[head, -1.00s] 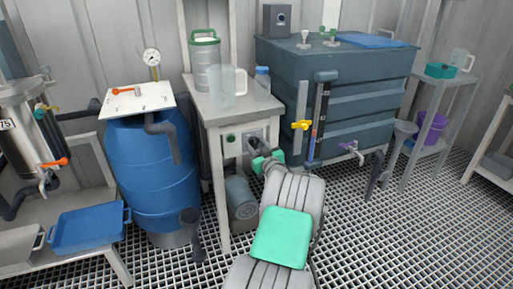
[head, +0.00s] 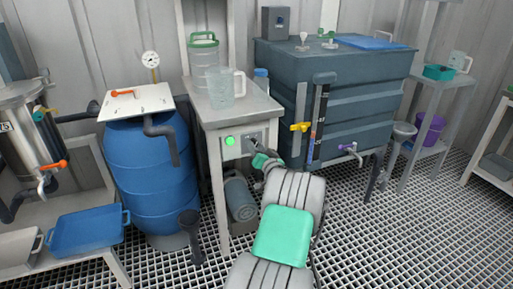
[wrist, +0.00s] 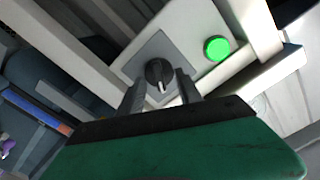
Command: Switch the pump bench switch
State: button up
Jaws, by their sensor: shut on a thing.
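The pump bench switch is a black rotary knob (wrist: 158,74) with a white pointer mark, on a grey square plate (wrist: 143,62) on the bench front. In the wrist view its pointer faces down toward my gripper. My gripper (wrist: 160,85) is at the knob, one finger on each side, shut on it. In the head view my gripper (head: 254,147) reaches the bench's front panel and hides most of the knob. A round green lamp (head: 230,141) beside the switch glows brightly; it also shows in the wrist view (wrist: 216,48).
The bench (head: 208,116) carries a clear jug (head: 219,92), a green-rimmed vessel and a bottle. A blue barrel (head: 150,185) stands left, a large dark tank (head: 370,95) right. A grey cylindrical pump (head: 240,199) sits under the bench. Open grating lies at right.

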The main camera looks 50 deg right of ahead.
dwell(0.4)
jog(key=o, duration=1.3)
jog(key=shift+o, duration=0.2)
jog(key=p+v, duration=0.1)
jog(key=v, duration=0.7)
jog(key=shift+w, duration=0.1)
